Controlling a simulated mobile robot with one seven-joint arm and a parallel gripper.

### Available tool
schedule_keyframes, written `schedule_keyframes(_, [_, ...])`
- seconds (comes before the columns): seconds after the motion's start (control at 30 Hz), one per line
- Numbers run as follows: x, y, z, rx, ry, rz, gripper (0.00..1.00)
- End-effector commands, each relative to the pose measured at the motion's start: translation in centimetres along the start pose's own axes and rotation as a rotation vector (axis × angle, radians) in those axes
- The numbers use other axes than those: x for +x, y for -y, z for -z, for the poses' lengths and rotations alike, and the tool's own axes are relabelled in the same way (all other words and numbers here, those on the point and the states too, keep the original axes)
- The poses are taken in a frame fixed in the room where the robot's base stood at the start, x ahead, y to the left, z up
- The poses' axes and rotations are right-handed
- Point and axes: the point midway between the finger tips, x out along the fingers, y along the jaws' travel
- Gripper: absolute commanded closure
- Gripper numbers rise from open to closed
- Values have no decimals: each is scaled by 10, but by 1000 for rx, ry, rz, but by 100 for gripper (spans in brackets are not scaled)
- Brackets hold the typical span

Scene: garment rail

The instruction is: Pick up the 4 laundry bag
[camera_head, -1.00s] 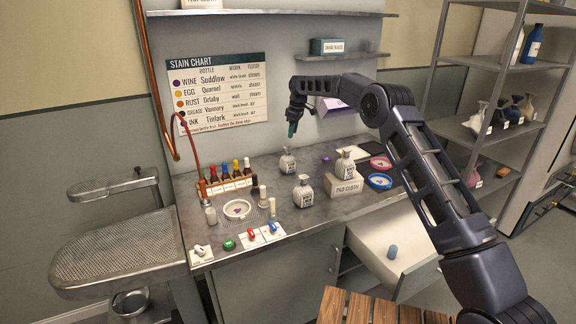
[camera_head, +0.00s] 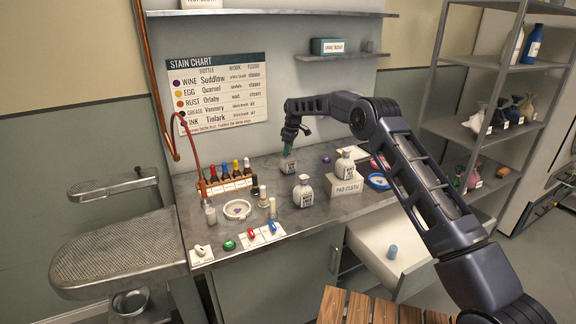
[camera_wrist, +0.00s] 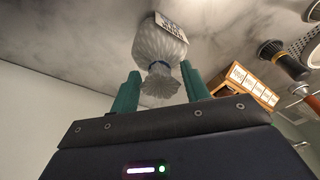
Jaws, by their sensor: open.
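Several small grey-white tied laundry bags with dark printed labels stand on the metal worktop. One bag (camera_head: 288,166) is at the back near the wall, under my gripper (camera_head: 289,147). My gripper points down with its green fingers open. In the wrist view, the same bag (camera_wrist: 160,42) has its blue-tied neck and ruffled top between the spread fingertips (camera_wrist: 158,82), apart from both. A second bag (camera_head: 303,192) stands nearer the front of the worktop. A third bag (camera_head: 345,165) stands on the pad cloth box. The label numbers are too small to read.
A rack of colour-capped bottles (camera_head: 228,184) stands left of the bags; it also shows in the wrist view (camera_wrist: 250,84). A white dish (camera_head: 237,209) and small bottles are in front. An open drawer (camera_head: 385,247) juts out below. A stain chart (camera_head: 219,93) hangs behind.

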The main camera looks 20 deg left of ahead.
Motion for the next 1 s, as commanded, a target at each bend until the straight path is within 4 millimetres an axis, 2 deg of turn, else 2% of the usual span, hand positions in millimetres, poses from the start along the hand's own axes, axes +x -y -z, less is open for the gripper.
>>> schedule_keyframes(0.1, [12,0,0,0,0,1,54])
schedule_keyframes(0.33, [14,0,0,0,-1,0,54])
schedule_keyframes(0.37, [14,0,0,0,-1,0,58])
schedule_keyframes(0.57, [14,0,0,0,-1,0,97])
schedule_keyframes(0.6, [14,0,0,0,-1,0,100])
schedule_keyframes(1.0, [10,-1,1,0,-2,-1,100])
